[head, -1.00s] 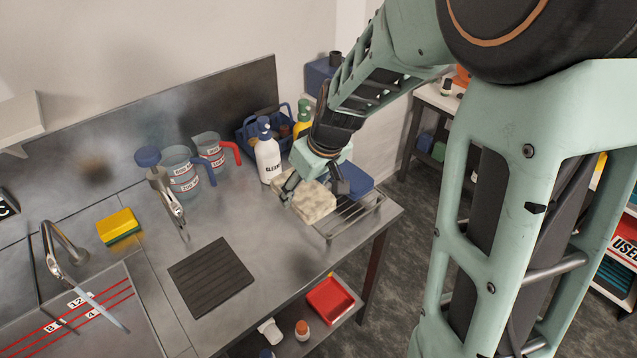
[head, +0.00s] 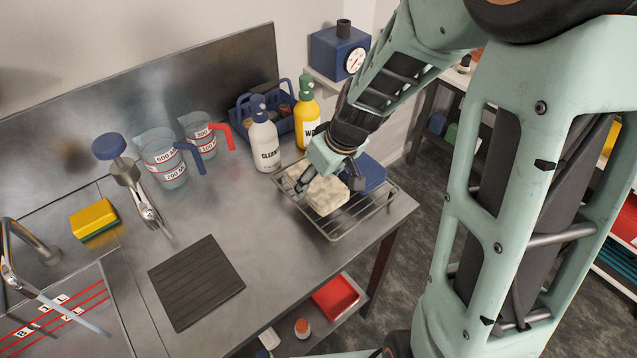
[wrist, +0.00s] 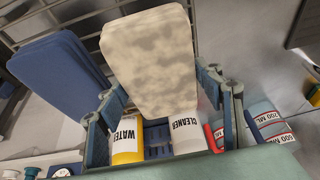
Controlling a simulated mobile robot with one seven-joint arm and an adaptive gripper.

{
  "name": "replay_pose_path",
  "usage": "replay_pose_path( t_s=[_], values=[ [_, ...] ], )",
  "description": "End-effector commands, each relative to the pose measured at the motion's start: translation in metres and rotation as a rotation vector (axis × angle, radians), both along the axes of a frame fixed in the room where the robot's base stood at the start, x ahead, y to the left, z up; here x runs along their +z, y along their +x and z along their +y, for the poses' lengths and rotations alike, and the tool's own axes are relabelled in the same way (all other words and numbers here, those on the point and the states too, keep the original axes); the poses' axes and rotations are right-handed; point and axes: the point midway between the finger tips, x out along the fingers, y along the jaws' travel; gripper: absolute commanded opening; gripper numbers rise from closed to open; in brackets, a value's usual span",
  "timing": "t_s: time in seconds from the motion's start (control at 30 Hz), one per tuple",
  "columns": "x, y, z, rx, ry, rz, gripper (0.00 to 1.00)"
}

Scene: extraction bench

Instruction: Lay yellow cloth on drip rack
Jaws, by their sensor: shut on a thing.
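A folded cloth, pale cream and mottled rather than clearly yellow (head: 328,196), is held between the fingers of my gripper (head: 331,184). The same cloth fills the middle of the wrist view (wrist: 150,62), between both fingers (wrist: 160,95). The wire drip rack (head: 347,233) stands at the bench's right end. The cloth is over the rack's left and middle part; I cannot tell whether it touches the wires. A folded blue cloth (head: 369,174) lies on the rack's far right part, beside the pale one, and also shows in the wrist view (wrist: 58,70).
A white CLEANER bottle (head: 264,145) and a yellow WATER bottle (head: 306,120) stand behind the rack, by a blue basket (head: 243,118). Measuring jugs (head: 166,165), a sponge (head: 93,218) and a dark ribbed mat (head: 196,283) are farther left. Bench right of the mat is clear.

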Motion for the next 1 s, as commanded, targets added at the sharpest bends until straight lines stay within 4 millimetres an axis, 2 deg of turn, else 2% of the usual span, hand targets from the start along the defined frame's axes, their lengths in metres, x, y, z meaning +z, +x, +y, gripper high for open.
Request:
replay_pose_path(
  t_s=[0.03, 0.1, 0.57, 0.6, 0.7, 1.0],
  values=[
    [-0.0137, -0.0026, 0.0002, 0.001, 0.0, 0.003, 0.38],
    [-0.0179, -0.0037, 0.0004, -0.001, 0.001, 0.001, 0.38],
    [-0.0214, -0.0038, 0.0004, 0.0, 0.0, 0.0, 0.38],
    [-0.0196, -0.0039, 0.0004, 0.0, 0.001, 0.001, 0.65],
    [-0.0195, -0.004, 0.0004, 0.0, 0.001, 0.001, 0.76],
    [-0.0191, -0.004, 0.0003, 0.0, 0.001, 0.001, 0.78]
  ],
)
